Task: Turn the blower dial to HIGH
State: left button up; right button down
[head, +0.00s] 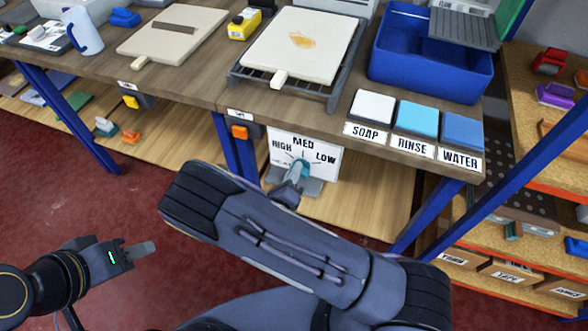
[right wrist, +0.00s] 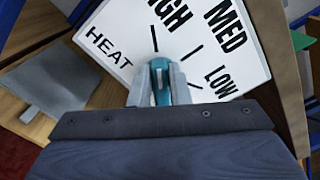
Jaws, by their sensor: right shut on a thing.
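The blower dial plate (head: 325,172) is white with HIGH, MED and LOW marks and hangs below the table's front edge. It also fills the upper part of the right wrist view (right wrist: 262,72), where the word HEAT shows too. The teal knob (right wrist: 160,72) sits between the grey fingers of my right gripper (right wrist: 160,92), which is shut on it. In the wrist view the knob points roughly to the tick below HIGH. In the head view my right gripper (head: 298,172) covers most of the knob. My left gripper (head: 145,248) is low at left, away from everything; its finger gap is unclear.
SOAP, RINSE and WATER pads (head: 418,118) lie along the table's front right. A blue bin (head: 430,85) stands behind them. A cream board (head: 285,58) lies on a dark rack. A lower wooden shelf (head: 345,212) is under the table. Red floor is clear at left.

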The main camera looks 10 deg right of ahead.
jog(key=shift+f+n, duration=0.15)
jog(key=shift+n, duration=0.35)
jog(key=c, duration=1.4)
grip_release()
jog(key=shift+o, duration=0.2)
jog(key=v, duration=0.7)
jog(key=shift+s+a, duration=0.25)
jog(key=shift+s, duration=0.1)
